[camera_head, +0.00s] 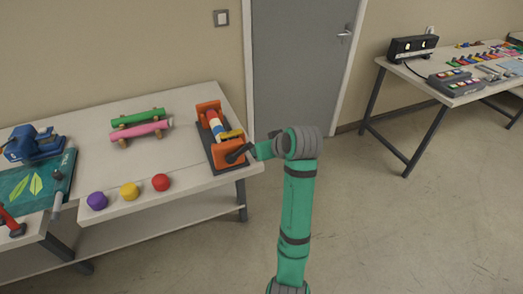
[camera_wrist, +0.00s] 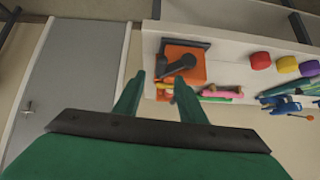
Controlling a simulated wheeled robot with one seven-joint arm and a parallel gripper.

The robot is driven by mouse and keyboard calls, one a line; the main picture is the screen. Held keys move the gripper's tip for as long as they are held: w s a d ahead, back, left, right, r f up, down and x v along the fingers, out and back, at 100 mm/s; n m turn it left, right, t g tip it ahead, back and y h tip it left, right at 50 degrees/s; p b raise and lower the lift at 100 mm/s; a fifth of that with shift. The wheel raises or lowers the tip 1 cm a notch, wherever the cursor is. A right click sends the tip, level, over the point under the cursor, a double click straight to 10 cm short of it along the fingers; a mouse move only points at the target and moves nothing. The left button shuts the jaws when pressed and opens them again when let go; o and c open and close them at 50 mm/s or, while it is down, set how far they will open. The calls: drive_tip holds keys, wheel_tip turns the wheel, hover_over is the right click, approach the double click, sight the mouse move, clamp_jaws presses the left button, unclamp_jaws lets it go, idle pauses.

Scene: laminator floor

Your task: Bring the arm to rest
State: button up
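My arm rises in green in the middle of the head view and bends at a grey joint by the right end of the near table. Beyond the joint, a short green part points left towards the orange laminator. My gripper's two green fingers (camera_wrist: 158,82) show in the wrist view, spread apart with nothing between them. In the head view I cannot make the fingers out clearly. The orange roller laminator (camera_head: 229,153) stands at the table's right end, with a dark crank on its near side. Its orange end (camera_wrist: 183,62) and the crank show just past my fingers in the wrist view.
A grey door (camera_head: 300,60) is behind. Another table (camera_head: 450,98) stands at right. Floor between the tables is clear.

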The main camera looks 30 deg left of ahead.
idle(0.5)
drive_tip(key=s+d+f+m+t, duration=0.2)
drive_tip(key=d+f, duration=0.2)
drive_tip(key=f, duration=0.3)
drive_tip(key=s+d+f+m+t+h, duration=0.1)
drive_tip(key=s+d+f+m, duration=0.2)
drive_tip(key=d+f, duration=0.3)
drive_tip(key=s+d+f+m+t, duration=0.2)
drive_tip(key=d+f, duration=0.1)
drive_tip(key=f, duration=0.6)
drive_tip(key=s+d+f+m+t+h, duration=0.3)
drive_tip(key=s+d+f, duration=0.1)
drive_tip(key=s+d, duration=0.65)
drive_tip(key=s+d+r+t+h, duration=0.1)
drive_tip(key=s+d+r, duration=0.2)
drive_tip(key=s, duration=0.4)
drive_tip(key=s+d+r+t+h, duration=0.1)
drive_tip(key=s+d+r, duration=0.2)
drive_tip(key=s, duration=0.5)
drive_tip(key=s+d+r+h, duration=0.1)
drive_tip(key=s+d+r, duration=0.2)
drive_tip(key=s, duration=0.4)
drive_tip(key=shift+s+d+r+m+t+h, duration=0.25)
drive_tip(key=shift+d+m+t+h, duration=0.15)
